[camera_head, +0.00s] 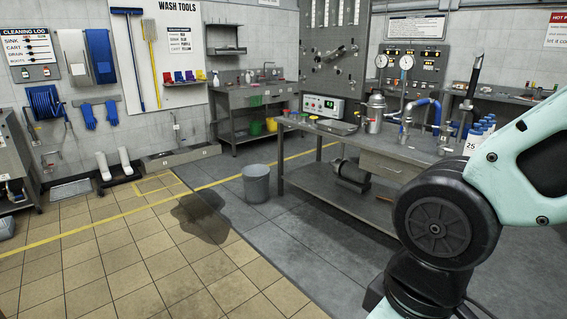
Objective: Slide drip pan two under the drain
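No pan with a readable "two" label shows in the head view. A flat dark tray-like piece (336,127) lies on the left end of the steel workbench (382,163), but I cannot tell whether it is a drip pan. A metal vessel (375,113) stands on the bench beside blue-fitted pipework (428,104). I cannot make out which part is the drain. My arm fills the right side and hides part of the bench. My gripper is not in view.
A grey bucket (256,184) stands on the floor left of the bench, near a dark wet patch (202,217). A motor-like cylinder (350,173) sits under the bench top. A flat grey grate or pan (71,190) lies by the left wall.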

